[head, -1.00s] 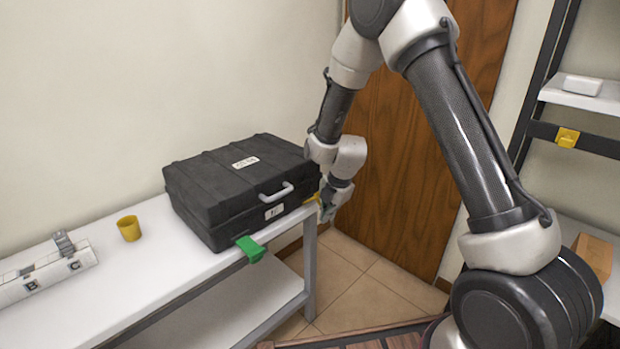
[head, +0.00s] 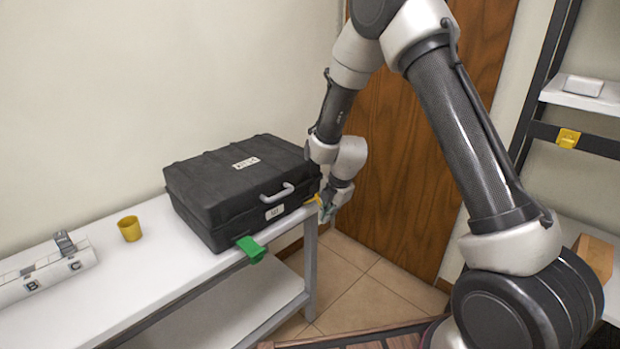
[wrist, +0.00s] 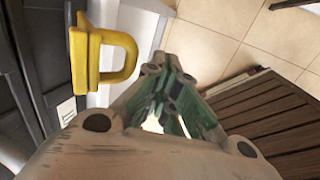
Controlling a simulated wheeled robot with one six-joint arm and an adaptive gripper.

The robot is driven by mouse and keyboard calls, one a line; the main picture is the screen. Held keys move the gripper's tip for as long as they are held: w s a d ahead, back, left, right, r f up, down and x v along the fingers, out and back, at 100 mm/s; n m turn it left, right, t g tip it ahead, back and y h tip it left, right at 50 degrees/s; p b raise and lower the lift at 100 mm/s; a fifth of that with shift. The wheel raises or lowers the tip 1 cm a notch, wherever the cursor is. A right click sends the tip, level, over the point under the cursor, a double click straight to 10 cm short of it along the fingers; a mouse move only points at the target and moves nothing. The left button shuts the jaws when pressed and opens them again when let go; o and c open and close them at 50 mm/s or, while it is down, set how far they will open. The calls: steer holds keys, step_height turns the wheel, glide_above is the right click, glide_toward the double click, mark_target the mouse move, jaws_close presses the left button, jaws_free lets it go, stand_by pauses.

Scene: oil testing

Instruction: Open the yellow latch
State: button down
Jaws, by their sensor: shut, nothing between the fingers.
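The yellow latch (wrist: 118,55) is on the front of the black case (head: 245,185), near its right end. In the wrist view it is a thick yellow loop standing out from the case front. In the head view only a small part of the yellow latch (head: 312,200) shows beside my gripper. My gripper (head: 328,212) is at the right front corner of the case. In the wrist view its green fingers (wrist: 168,108) are shut and empty, to the right of the latch, with a visible gap.
The case stands on a white table (head: 150,262), close to its right end. A yellow cup (head: 130,229) and a white rack marked B and C (head: 48,274) stand to the left. Open floor (head: 350,285) lies right of the table, before a wooden door (head: 400,190).

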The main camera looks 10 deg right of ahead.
steer(key=shift+w, duration=0.1)
steer(key=shift+w+a+r, duration=0.3)
steer(key=shift+w+a, duration=0.15)
steer(key=shift+w, duration=0.15)
